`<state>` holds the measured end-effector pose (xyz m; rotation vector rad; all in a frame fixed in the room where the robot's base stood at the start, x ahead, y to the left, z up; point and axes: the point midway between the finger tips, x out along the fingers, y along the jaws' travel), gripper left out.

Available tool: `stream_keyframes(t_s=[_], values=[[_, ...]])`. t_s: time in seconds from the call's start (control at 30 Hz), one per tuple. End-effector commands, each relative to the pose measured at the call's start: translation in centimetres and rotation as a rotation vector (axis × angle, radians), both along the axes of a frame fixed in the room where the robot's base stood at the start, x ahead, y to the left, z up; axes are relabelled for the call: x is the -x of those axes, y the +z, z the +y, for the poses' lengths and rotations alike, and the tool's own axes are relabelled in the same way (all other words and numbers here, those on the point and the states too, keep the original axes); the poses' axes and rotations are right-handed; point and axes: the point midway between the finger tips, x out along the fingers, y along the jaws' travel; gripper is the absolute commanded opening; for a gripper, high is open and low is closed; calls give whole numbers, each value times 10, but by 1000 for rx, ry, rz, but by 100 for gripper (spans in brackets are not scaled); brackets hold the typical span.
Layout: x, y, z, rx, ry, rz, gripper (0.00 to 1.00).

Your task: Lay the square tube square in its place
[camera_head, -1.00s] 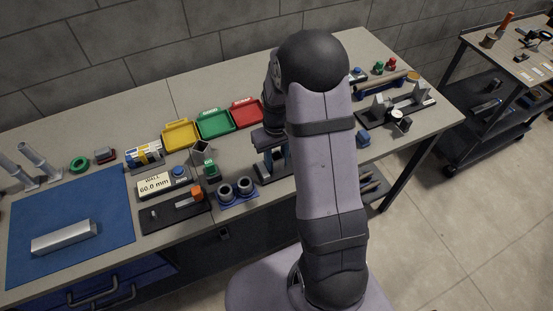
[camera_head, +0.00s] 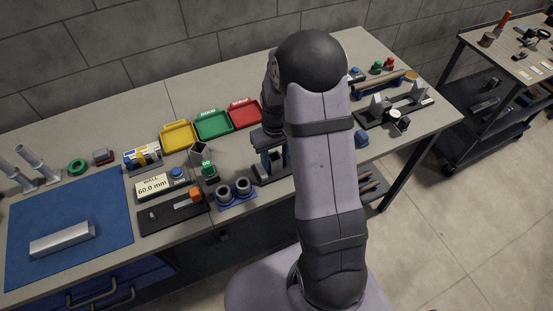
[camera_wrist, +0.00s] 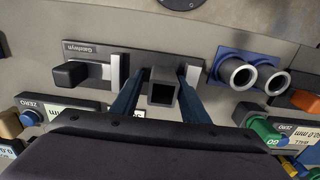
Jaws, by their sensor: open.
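A dark grey hollow square tube (camera_wrist: 162,92) shows between my fingers in the wrist view, its open square end towards the camera. My gripper (camera_wrist: 161,98) is open, one blue finger on each side of the tube. I cannot tell whether either finger touches it. The tube is at a dark fixture (camera_wrist: 138,72) with light upright plates and a dark block at one end. In the head view my gripper (camera_head: 272,160) is low over this fixture, and my arm hides part of it. What the tube rests on is hidden.
Beside the fixture is a blue holder with two grey rings (camera_head: 233,190). A gauge board with an orange part (camera_head: 195,195) lies further left. A silver bar (camera_head: 62,240) lies on the blue mat (camera_head: 100,205). Yellow, green and red trays (camera_head: 212,124) stand behind.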

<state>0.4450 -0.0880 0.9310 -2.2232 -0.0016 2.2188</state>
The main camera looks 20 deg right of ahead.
Motion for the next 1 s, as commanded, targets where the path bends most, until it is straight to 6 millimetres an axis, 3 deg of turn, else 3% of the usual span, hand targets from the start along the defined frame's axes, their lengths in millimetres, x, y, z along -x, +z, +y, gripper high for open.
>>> stream_keyframes(t_s=[0.27,0.7,1.0], values=[[0,13,3,-5,0,0,51],[-1,66,-2,-4,0,-3,51],[1,73,-3,-4,0,1,51]])
